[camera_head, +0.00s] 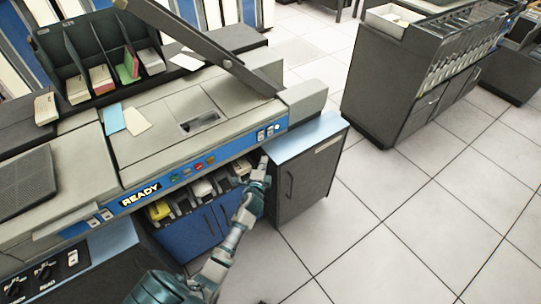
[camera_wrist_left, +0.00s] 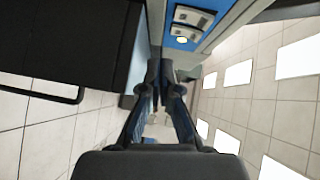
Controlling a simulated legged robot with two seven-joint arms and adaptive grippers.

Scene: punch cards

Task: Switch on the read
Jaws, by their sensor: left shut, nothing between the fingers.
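The grey machine has a blue front panel (camera_head: 225,152) with a small group of white switches (camera_head: 267,132) near its right end. These switches also show in the wrist view (camera_wrist_left: 190,20), above and right of the fingertips; one has a bright spot. Their labels are too small to read. My left gripper (camera_head: 264,160) is shut and empty, just below and in front of these switches, seemingly apart from them. Its fingers meet at the centre of the wrist view (camera_wrist_left: 165,72). My right gripper is out of view.
Another white switch pair (camera_head: 100,215) sits left of the READY label (camera_head: 140,194). Small coloured buttons (camera_head: 187,168) lie between. A dark cabinet with a blue top (camera_head: 308,135) stands right of the gripper. Open tiled floor (camera_head: 400,220) lies to the right.

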